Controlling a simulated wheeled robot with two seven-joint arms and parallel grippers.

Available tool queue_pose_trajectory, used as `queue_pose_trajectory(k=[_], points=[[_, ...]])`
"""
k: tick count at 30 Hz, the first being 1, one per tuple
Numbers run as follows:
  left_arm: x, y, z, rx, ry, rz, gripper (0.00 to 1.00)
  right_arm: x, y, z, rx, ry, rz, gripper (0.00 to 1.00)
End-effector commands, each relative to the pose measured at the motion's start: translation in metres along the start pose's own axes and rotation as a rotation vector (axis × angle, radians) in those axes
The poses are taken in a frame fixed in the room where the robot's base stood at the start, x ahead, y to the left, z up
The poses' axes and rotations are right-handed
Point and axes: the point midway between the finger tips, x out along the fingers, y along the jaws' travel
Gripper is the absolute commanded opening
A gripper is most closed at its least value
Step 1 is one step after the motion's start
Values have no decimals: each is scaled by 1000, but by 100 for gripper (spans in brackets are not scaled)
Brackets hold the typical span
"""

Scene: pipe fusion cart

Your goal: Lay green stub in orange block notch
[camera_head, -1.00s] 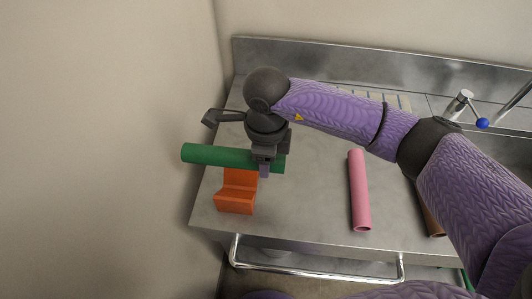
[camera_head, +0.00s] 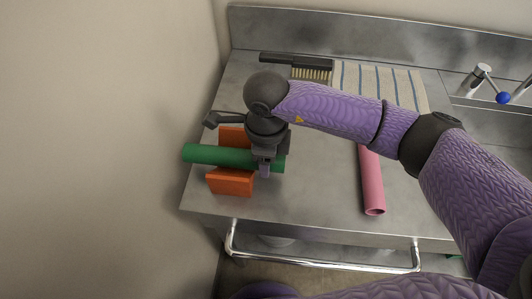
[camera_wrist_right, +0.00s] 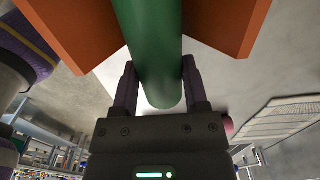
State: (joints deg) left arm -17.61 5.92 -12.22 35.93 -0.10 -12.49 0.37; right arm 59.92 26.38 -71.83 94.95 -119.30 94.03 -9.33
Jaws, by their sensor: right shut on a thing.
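The green stub (camera_head: 218,156) lies level and crosswise over the orange block (camera_head: 230,183) in the head view, with block showing on both its far and near sides. In the right wrist view the stub (camera_wrist_right: 150,50) runs between the two orange walls (camera_wrist_right: 232,25). Whether it touches the notch bottom cannot be told. My right gripper (camera_head: 264,170) is shut on the stub near its right end; its fingers also flank the stub in the wrist view (camera_wrist_right: 155,88). My left gripper is not in view.
A pink pipe (camera_head: 371,185) lies on the metal cart top (camera_head: 320,200) to the right. A brush (camera_head: 312,70) and a striped cloth (camera_head: 400,88) lie at the back. A tap with a blue knob (camera_head: 502,98) stands at the right. A wall rises close on the left.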

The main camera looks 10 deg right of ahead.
Motion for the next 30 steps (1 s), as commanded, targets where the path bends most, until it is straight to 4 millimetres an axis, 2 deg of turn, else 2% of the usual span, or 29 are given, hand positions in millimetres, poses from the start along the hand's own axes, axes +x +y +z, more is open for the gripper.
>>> queue_pose_trajectory(k=[27,28,30], points=[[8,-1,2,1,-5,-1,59,10,0,0,0,-1,0,0],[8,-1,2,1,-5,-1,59,10,0,0,0,-1,0,64],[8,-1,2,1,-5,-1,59,9,0,0,0,-1,-1,78]])
